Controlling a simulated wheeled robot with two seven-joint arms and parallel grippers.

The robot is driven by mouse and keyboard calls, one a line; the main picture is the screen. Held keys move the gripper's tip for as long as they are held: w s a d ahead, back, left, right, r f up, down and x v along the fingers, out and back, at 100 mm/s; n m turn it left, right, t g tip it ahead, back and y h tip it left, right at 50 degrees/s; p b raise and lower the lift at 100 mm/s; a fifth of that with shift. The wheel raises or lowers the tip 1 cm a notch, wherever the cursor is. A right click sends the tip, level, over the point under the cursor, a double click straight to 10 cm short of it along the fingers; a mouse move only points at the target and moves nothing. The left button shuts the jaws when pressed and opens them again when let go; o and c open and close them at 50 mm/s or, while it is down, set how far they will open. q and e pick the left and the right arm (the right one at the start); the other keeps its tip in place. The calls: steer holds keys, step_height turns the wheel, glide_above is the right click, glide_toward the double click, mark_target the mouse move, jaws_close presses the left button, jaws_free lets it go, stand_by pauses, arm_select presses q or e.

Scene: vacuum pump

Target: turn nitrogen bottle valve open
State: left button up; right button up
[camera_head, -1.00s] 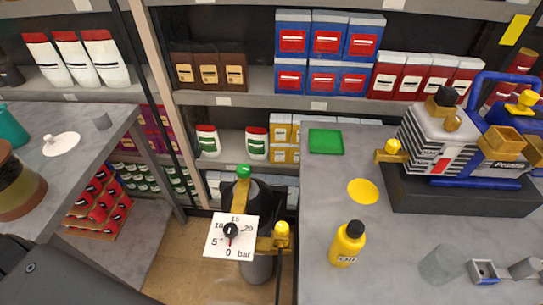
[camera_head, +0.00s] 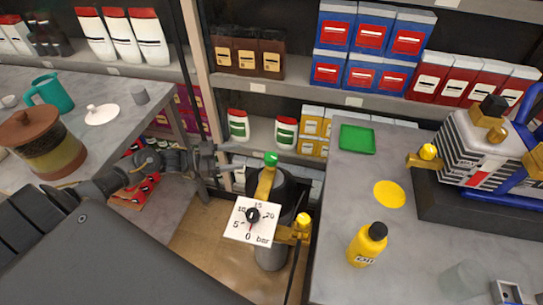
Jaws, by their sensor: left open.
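The dark nitrogen bottle (camera_head: 288,200) stands upright on the floor between the two benches. It has a green valve knob (camera_head: 270,158) on top, a brass fitting below it and a white gauge (camera_head: 251,220) marked in bar, with its needle near 0. A yellow knob (camera_head: 303,220) sits on the brass fitting right of the gauge. My left gripper (camera_head: 222,161) reaches in from the left, open, and is left of the green knob, apart from it in the picture. Its fingers are small and dark here. My right gripper is not in view.
The right bench (camera_head: 340,190) holds a yellow oil bottle (camera_head: 367,244), a green tray (camera_head: 357,139) and a pump (camera_head: 480,150). The left bench (camera_head: 110,85) carries a jar (camera_head: 45,145) and a teal mug (camera_head: 52,93). Stocked shelves stand behind the nitrogen bottle.

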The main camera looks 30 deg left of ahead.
mark_target(271, 156)
arm_select(q)
steer(key=s+d+r+g+h, duration=0.2)
steer(key=s+d+r+h, duration=0.1)
steer(key=r, duration=0.1)
steer(key=shift+m, duration=0.3)
steer(key=p+x, duration=0.1)
steer(key=x, duration=0.4)
steer(key=p+x, duration=0.1)
steer(key=x, duration=0.4)
steer(key=shift+w+a+f+p, duration=0.1)
steer(key=shift+w+p, duration=0.25)
steer(key=shift+w, duration=0.05)
steer(key=shift+w+d+f, duration=0.1)
steer(key=shift+w+d, duration=0.1)
steer(key=shift+d, duration=0.2)
